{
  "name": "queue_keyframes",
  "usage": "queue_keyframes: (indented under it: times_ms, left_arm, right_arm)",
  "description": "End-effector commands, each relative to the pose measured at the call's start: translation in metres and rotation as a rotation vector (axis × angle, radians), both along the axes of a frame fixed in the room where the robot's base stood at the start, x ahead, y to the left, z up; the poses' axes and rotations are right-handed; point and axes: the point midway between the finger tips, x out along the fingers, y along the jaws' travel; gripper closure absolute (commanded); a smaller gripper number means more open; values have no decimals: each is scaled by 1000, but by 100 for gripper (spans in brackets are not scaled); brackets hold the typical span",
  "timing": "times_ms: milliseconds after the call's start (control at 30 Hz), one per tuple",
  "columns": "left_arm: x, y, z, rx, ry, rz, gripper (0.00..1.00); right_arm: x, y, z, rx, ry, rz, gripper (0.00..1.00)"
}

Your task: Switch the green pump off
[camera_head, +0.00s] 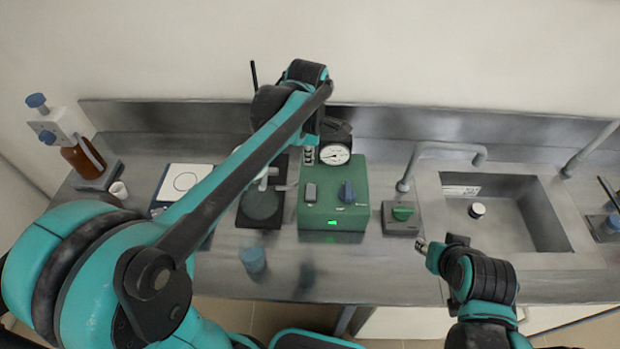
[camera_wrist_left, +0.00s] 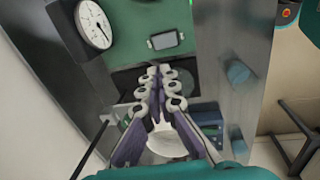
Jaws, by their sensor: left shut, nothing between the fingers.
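The green pump (camera_head: 327,214) stands on the steel bench in the middle of the head view. A round gauge (camera_head: 335,154) is at its back, a grey rocker switch (camera_head: 311,192) on its top left and a blue knob (camera_head: 347,192) on its top right. A small bright green mark shows on its front. My left gripper (camera_head: 309,155) is shut and empty at the pump's back left. In the left wrist view, its closed fingertips (camera_wrist_left: 162,70) point toward the switch (camera_wrist_left: 165,41), apart from it in the picture. My right gripper (camera_head: 422,244) is at the bench's front right; its jaws are unclear.
A small grey box with a green knob (camera_head: 402,213) stands right of the pump, beside the tap and sink (camera_head: 540,230). A dark stand (camera_head: 260,205) is left of the pump. A blue cup (camera_head: 253,260) stands near the front edge. A brown bottle (camera_head: 82,158) is far left.

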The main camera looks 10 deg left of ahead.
Motion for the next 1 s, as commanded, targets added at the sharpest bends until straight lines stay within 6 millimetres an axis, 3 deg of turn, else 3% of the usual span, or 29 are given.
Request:
queue_keyframes:
  times_ms: [433, 567, 1000]
  left_arm:
    - [4, -1, -1, -4, 8, 42, 100]
    - [5, -1, -10, -4, 8, 42, 100]
    - [17, 1, -98, -4, 8, 41, 100]
  right_arm:
    - [0, 0, 1, 0, 0, 0, 66]
    - [0, 0, -2, 0, 0, 0, 66]
    - [0, 0, -29, 0, 0, 0, 66]
